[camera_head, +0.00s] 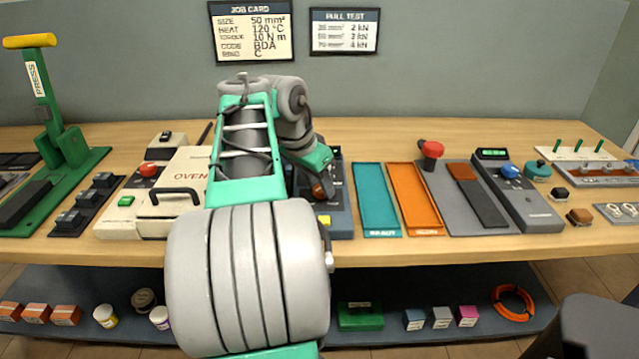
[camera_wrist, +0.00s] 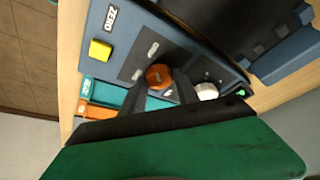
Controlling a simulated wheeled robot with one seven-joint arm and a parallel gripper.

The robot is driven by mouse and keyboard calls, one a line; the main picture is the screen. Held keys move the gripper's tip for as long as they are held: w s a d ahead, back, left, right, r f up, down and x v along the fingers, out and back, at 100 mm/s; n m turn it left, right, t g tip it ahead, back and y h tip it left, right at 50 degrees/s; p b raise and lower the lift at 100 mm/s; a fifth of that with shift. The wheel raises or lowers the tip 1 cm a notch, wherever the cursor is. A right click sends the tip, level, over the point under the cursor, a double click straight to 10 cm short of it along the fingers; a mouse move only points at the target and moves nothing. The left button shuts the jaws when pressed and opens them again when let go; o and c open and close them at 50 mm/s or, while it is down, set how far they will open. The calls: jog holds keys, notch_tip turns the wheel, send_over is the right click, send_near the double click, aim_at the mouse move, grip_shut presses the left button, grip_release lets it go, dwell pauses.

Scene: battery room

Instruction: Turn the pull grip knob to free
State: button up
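The pull grip knob seems to be the round orange-brown knob (camera_wrist: 160,76) on a dark blue-grey unit (camera_wrist: 112,52). In the head view the knob (camera_head: 319,191) shows just below my gripper's green housing. My gripper (camera_wrist: 160,82) is at the knob, with one dark finger on each side of it. Whether the fingers touch the knob or stand slightly apart cannot be told. The unit has a yellow button (camera_wrist: 100,50), marked ZERO beside it, and a pale round knob (camera_wrist: 206,91). Knob markings are too small to read.
Left of the unit stands the cream oven box (camera_head: 180,170), partly behind my arm. To the right lie a teal tray (camera_head: 376,195) and an orange tray (camera_head: 415,195). Further right is a grey unit with a blue knob (camera_head: 511,171). A shelf (camera_head: 390,310) runs below the bench.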

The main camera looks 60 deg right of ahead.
grip_shut()
